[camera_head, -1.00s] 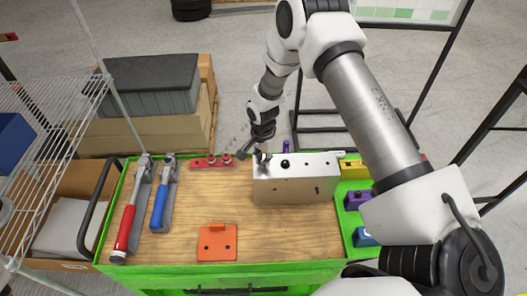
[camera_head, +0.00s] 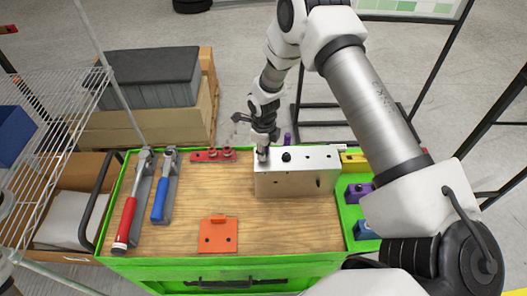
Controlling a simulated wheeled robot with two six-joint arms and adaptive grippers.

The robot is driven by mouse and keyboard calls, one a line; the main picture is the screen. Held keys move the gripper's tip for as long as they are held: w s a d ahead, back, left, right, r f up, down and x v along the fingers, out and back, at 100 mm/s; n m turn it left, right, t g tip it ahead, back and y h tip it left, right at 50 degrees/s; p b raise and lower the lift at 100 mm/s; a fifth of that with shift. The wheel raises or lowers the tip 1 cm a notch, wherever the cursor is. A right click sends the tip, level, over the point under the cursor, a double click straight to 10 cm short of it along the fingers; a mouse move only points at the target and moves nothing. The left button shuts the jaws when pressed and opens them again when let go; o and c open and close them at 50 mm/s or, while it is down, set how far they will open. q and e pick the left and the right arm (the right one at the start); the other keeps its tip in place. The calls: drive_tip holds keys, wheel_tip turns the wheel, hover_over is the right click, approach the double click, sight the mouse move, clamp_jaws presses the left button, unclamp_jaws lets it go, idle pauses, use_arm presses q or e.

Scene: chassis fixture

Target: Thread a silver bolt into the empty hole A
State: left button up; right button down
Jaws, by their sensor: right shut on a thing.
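The silver chassis block (camera_head: 298,184) stands at the back right of the wooden work top. Its upper face has a black round bolt head or hole (camera_head: 287,157) left of middle and small marks further right; which spot is hole A I cannot tell. My right gripper (camera_head: 263,152) points down over the left end of the block's top. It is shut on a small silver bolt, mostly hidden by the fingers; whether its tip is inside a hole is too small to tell. A red holder (camera_head: 202,156) with small reddish pieces lies left of the block. My left gripper is out of view.
A red-handled tool (camera_head: 126,222) and a blue-handled tool (camera_head: 160,200) lie at the left. An orange plate (camera_head: 218,238) lies at the front. Yellow (camera_head: 353,158), purple and blue blocks line the right side. The wood between is clear.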

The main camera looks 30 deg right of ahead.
drive_tip(key=shift+s+f+m, duration=0.3)
drive_tip(key=shift+m, duration=0.6)
drive_tip(key=c, duration=1)
unclamp_jaws()
drive_tip(key=shift+w, duration=0.15)
drive_tip(key=shift+w+r, duration=0.1)
drive_tip(key=shift+r, duration=1.35)
